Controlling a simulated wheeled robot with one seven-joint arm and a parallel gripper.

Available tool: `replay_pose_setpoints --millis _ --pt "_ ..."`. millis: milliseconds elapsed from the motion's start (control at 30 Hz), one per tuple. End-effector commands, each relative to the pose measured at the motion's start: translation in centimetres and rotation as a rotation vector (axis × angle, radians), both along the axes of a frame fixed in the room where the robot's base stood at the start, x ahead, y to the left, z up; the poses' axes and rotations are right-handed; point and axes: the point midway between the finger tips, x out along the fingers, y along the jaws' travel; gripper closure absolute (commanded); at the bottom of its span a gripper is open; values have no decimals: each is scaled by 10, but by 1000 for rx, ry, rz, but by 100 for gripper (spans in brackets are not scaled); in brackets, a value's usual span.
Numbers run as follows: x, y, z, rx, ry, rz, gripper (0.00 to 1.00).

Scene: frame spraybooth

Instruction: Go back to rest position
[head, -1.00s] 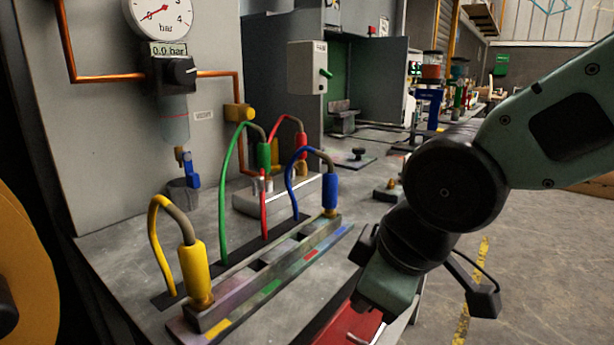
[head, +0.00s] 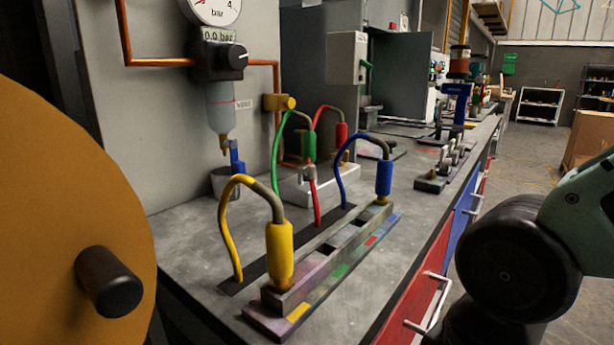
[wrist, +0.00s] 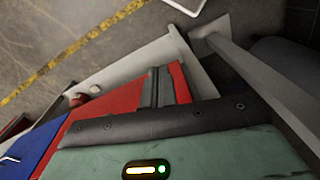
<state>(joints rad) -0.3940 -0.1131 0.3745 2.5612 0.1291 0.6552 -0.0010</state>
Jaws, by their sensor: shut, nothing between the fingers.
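My arm (head: 520,260) is at the lower right of the head view, beside the workbench's drawer front. The fingers are outside that view. In the wrist view my gripper (wrist: 155,88) shows as two dark fingers close together beyond the teal housing. It is shut and empty, with a red drawer front (wrist: 100,103) behind it. A gap between the fingers and the drawer cannot be judged.
The workbench (head: 215,255) carries a rail with a yellow-gripped hose (head: 279,252) and a blue-gripped one (head: 384,178). Green (head: 309,145) and red (head: 341,134) hose grips stand behind. Drawer handles (head: 432,305) stick out. An orange disc (head: 60,190) fills the left. Floor shows right.

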Motion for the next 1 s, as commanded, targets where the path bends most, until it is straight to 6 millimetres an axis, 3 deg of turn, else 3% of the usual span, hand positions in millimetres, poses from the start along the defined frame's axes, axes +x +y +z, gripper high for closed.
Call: replay_pose_setpoints --millis 467,800,1000 --pt "0 0 71 1 -1 2 100" --pt "0 0 171 1 -1 1 100" --pt "0 0 206 1 -1 0 100"
